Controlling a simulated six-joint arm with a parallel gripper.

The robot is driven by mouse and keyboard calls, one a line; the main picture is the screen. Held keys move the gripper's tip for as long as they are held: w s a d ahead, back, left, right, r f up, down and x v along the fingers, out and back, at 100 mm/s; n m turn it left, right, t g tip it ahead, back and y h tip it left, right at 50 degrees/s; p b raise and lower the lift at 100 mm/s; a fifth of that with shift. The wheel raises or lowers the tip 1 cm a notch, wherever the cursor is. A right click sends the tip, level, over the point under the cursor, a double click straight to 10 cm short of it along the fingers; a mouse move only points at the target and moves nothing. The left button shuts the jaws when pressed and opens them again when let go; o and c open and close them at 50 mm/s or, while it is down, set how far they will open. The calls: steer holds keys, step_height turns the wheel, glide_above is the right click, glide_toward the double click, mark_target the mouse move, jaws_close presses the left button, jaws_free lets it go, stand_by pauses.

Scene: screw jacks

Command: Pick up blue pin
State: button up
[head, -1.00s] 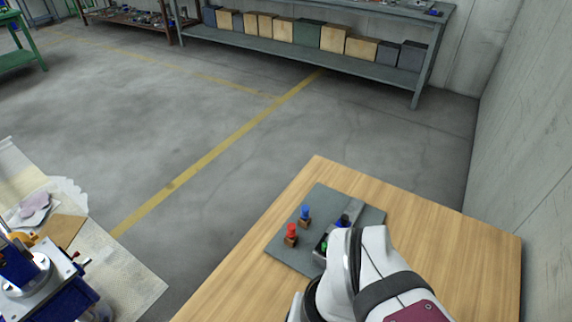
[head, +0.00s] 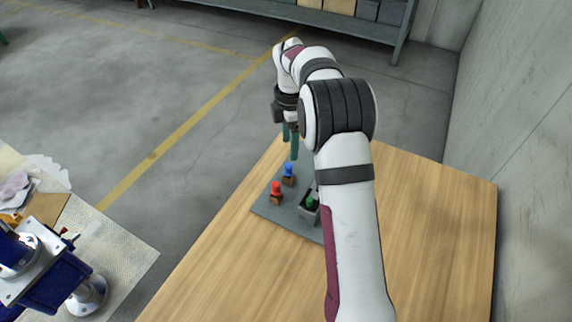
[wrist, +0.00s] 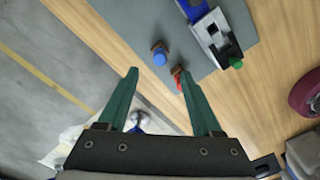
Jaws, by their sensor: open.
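The blue pin (head: 288,169) stands in a small brown block on the grey board, at the board's left part. In the wrist view the blue pin (wrist: 159,58) shows just beyond the gap between my fingertips. My gripper (head: 290,150) has green fingers, open and empty, pointing down above the board near the blue pin. In the wrist view my gripper (wrist: 157,73) has its fingers spread apart, and nothing is between them. Whether the fingertips are level with the pin is hard to tell.
A red pin (head: 276,187) in its block stands close to the blue one; in the wrist view it is by the right fingertip. A green-knobbed grey fixture (wrist: 213,38) and a blue part (wrist: 195,9) lie beside them. The wooden table (head: 430,220) is otherwise clear.

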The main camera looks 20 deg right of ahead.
mark_target(288, 165)
step_height(288, 165, down, 9)
steer(key=shift+a+f, duration=0.1)
steer(key=shift+a, duration=0.05)
jaws_close()
stand_by(0.4)
